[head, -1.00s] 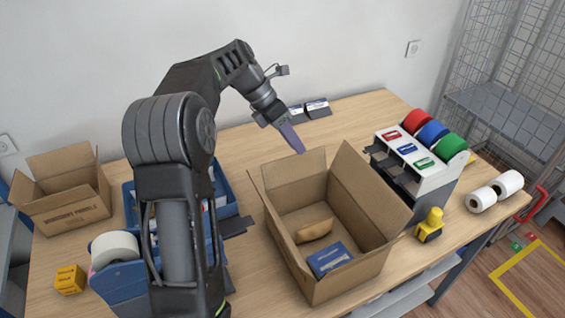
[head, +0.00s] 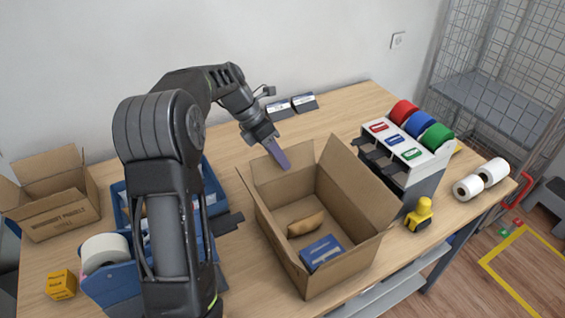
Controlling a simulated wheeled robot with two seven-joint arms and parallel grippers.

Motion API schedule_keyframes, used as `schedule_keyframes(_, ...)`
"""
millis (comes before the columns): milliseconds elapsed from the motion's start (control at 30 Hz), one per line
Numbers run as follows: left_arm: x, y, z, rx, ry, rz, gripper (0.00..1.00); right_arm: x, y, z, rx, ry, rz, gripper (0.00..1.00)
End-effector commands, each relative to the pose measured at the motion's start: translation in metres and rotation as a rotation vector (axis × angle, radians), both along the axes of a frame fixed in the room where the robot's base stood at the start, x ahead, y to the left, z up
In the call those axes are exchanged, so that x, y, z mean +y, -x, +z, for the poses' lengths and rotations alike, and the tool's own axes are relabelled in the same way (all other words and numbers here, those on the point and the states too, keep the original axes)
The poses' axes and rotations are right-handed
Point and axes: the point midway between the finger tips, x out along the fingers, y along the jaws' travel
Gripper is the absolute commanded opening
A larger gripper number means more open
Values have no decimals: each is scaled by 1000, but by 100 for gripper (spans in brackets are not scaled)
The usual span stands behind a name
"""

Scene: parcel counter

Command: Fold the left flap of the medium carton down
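The open medium carton (head: 335,275) stands on the table in the middle of the head view. Its left flap (head: 247,192) shows as a narrow strip along the left side, raised and seen nearly edge-on. The far flap (head: 263,173) and the right flap (head: 357,188) also stand up. Inside lie a brown item (head: 305,224) and a blue box (head: 321,252). My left gripper (head: 281,160) points down, its fingers looking closed together and empty. Its tips overlap the far flap in the picture; I cannot tell whether they touch. My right gripper is out of view.
A tape dispenser (head: 425,165) with red, blue and green rolls stands right of the carton, near a yellow figure (head: 419,214) and white rolls (head: 480,179).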

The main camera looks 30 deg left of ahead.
Motion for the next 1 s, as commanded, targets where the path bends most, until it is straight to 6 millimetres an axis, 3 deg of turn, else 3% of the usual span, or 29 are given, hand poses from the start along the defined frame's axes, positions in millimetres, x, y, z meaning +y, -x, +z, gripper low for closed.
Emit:
schedule_keyframes(200, -8, -4, -16, -1, -1, -1, 25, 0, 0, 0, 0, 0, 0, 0)
schedule_keyframes(467, -8, -4, -17, -1, 0, 1, 25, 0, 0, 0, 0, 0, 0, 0)
schedule_keyframes(767, -8, -4, -17, -1, -1, 1, 0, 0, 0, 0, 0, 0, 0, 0)
schedule_keyframes(1000, -8, -4, -17, -1, -1, 1, 0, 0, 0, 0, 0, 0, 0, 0)
